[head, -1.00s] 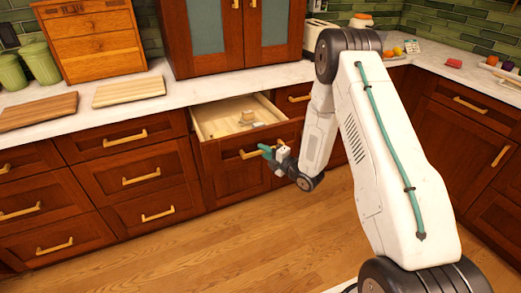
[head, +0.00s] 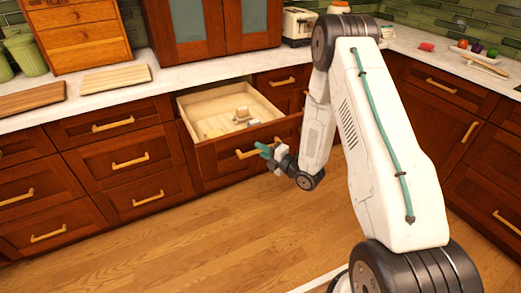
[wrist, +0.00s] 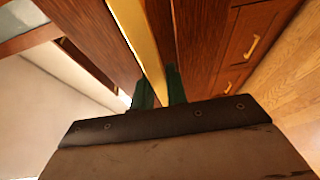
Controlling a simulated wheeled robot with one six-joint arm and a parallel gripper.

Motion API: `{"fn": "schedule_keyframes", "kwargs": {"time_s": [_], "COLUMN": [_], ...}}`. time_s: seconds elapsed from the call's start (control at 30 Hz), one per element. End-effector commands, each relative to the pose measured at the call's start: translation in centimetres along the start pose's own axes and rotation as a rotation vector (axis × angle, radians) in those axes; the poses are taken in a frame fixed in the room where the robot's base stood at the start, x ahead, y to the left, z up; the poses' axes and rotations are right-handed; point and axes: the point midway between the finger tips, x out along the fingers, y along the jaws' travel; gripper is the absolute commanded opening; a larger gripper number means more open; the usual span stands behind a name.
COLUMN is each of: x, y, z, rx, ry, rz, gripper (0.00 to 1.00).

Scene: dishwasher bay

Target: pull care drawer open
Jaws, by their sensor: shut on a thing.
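The care drawer (head: 222,152) is a red-brown wooden drawer with a pale inside, standing well out from the cabinet below the counter. Some small pale items (head: 238,117) lie inside it; they are too small to name. My gripper (head: 265,151), with green fingers, is at the drawer's front, shut on its brass handle (head: 246,154). In the wrist view the handle (wrist: 136,40) runs down between the two green fingers (wrist: 160,88).
Closed drawers with brass handles (head: 130,162) flank the open one. The white counter (head: 170,82) above holds two cutting boards (head: 115,78), green canisters (head: 32,57) and a toaster (head: 299,24). The wooden floor (head: 190,240) in front is clear.

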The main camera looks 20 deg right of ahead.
Motion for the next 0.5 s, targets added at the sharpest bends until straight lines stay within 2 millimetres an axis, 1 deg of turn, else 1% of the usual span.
{"fn": "schedule_keyframes", "kwargs": {"time_s": [0.17,0.2,0.27,0.3,0.5], "x": [0.06,0.07,0.08,0.09,0.09], "y": [-0.03,-0.03,-0.03,-0.03,-0.01], "z": [0.0,0.0,-0.01,-0.01,-0.01], "rx": [0.0,0.0,0.0,0.0,-0.001], "ry": [-0.002,-0.002,-0.002,-0.002,-0.001], "rz": [-0.001,-0.001,-0.001,-0.001,0.0], "gripper": [0.0,0.17,0.34,0.36,0.36]}}
